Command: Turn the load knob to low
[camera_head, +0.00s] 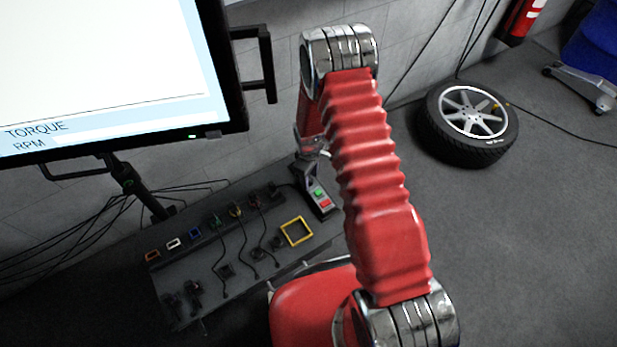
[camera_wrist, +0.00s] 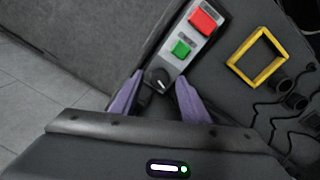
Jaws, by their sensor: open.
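The load knob (camera_wrist: 157,79) is a small black round knob with a white mark, at the near end of a grey control box (camera_wrist: 178,58) in the wrist view. The box also carries a green button (camera_wrist: 181,48) and a red button (camera_wrist: 202,20). My gripper (camera_wrist: 157,92) is open, with one purple finger on each side of the knob. I cannot tell whether either finger touches it. In the head view the control box (camera_head: 311,188) shows beside my red arm, with its green and red buttons visible.
A dark bench (camera_head: 185,265) holds several coloured sockets and cables. A yellow square frame (camera_head: 297,232) lies on it near the control box. A large screen (camera_head: 100,70) hangs at upper left. A wheel (camera_head: 467,122) lies on the floor at right, where the floor is mostly clear.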

